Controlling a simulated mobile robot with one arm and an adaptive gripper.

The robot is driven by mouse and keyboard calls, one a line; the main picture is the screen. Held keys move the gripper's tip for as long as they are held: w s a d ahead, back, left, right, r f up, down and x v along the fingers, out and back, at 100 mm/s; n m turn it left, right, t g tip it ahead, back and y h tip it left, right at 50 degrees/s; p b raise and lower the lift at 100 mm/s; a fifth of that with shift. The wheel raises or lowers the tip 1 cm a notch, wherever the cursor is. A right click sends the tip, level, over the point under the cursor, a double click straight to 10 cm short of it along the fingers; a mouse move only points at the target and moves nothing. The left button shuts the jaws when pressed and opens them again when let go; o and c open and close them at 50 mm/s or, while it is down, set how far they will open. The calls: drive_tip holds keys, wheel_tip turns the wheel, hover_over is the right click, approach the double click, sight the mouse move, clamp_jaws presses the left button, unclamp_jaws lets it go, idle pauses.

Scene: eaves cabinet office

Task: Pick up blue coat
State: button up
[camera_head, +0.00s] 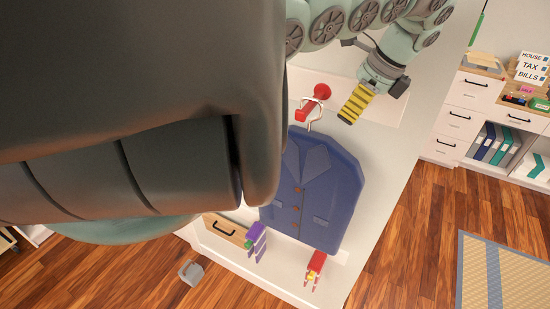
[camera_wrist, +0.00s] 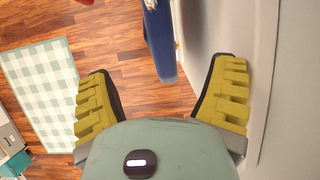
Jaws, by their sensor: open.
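The blue coat (camera_head: 312,195) hangs by a pale hanger from a red hook (camera_head: 313,103) on a white panel, in the head view. It has lapels, brown buttons and two pockets, and its left edge is partly hidden by my dark arm. In the wrist view a narrow part of the coat (camera_wrist: 159,40) shows at the top, beyond my fingers. My gripper (camera_head: 355,103), with yellow ridged fingers, is above and right of the coat, near the hook and apart from the coat. In the wrist view my gripper (camera_wrist: 162,100) is open, with nothing between its fingers.
A purple figure (camera_head: 257,241) and a red and yellow figure (camera_head: 315,268) are below the coat. A white cabinet (camera_head: 455,120) with drawers and binders stands at right. A checked rug (camera_wrist: 45,95) lies on the wood floor. The white panel is close to my right finger.

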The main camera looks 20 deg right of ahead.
sight(327, 138)
drive_tip(key=shift+a+p+x, duration=0.1)
drive_tip(key=shift+p+x, duration=0.45)
drive_tip(key=shift+x, duration=0.55)
drive_tip(key=shift+a+p+x, duration=0.15)
drive_tip(key=shift+p+x, duration=0.4)
drive_tip(key=shift+x, duration=1.9)
drive_tip(key=p+x, duration=0.2)
drive_tip(key=shift+w+f+p, duration=0.1)
drive_tip(key=shift+f+p, duration=0.25)
drive_tip(key=shift+p, duration=0.05)
drive_tip(key=shift+p+x, duration=0.6)
drive_tip(key=shift+x, duration=0.65)
drive_tip(key=shift+d, duration=0.1)
drive_tip(key=shift+c, duration=0.4)
drive_tip(key=c, duration=1.2)
drive_tip(key=shift+w, duration=0.1)
drive_tip(key=shift+c, duration=0.6)
drive_tip(key=shift+r, duration=0.1)
